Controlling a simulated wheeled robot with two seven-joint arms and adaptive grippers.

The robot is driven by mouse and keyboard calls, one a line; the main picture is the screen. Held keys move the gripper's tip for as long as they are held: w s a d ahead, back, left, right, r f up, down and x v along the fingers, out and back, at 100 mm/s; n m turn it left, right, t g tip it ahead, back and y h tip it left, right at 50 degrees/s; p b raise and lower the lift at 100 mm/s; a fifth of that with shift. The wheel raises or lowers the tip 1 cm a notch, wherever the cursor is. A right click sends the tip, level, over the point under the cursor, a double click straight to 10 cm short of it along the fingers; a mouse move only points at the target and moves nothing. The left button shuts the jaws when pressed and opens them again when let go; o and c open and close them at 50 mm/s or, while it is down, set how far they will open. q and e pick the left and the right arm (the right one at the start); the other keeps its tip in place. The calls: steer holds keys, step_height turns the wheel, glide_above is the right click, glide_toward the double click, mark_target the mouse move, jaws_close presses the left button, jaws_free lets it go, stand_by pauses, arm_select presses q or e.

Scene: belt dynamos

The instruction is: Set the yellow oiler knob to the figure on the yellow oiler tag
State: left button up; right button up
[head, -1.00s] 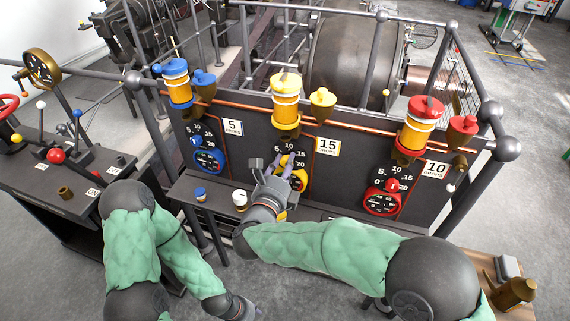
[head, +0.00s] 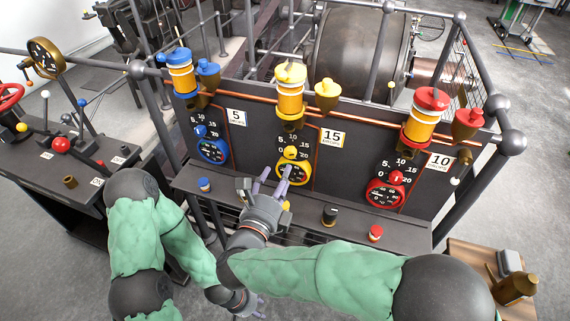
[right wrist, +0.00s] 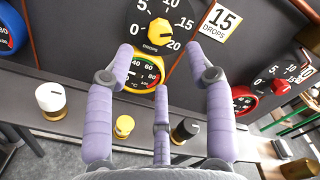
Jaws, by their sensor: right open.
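The yellow oiler knob (head: 291,153) sits in the middle dial on the dark panel, and it shows large in the right wrist view (right wrist: 160,32). Its dial figures run 0, 5, 10, 15, 20; its exact setting is hard to read. The yellow oiler tag (head: 332,138) reads 15 drops, also in the right wrist view (right wrist: 221,20). My right gripper (head: 273,187) is open and empty, its fingers spread below the knob and apart from it. My left gripper (head: 246,302) is low, away from the panel; its finger state is unclear.
A yellow-rimmed gauge (right wrist: 145,72) lies just below the knob. Blue (head: 212,150) and red (head: 386,193) gauges flank it. Small capped pots, including a black one (head: 329,215) and a red one (head: 376,233), stand on the shelf (head: 400,236) below. A copper pipe crosses the panel above.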

steer(key=shift+v, duration=1.8)
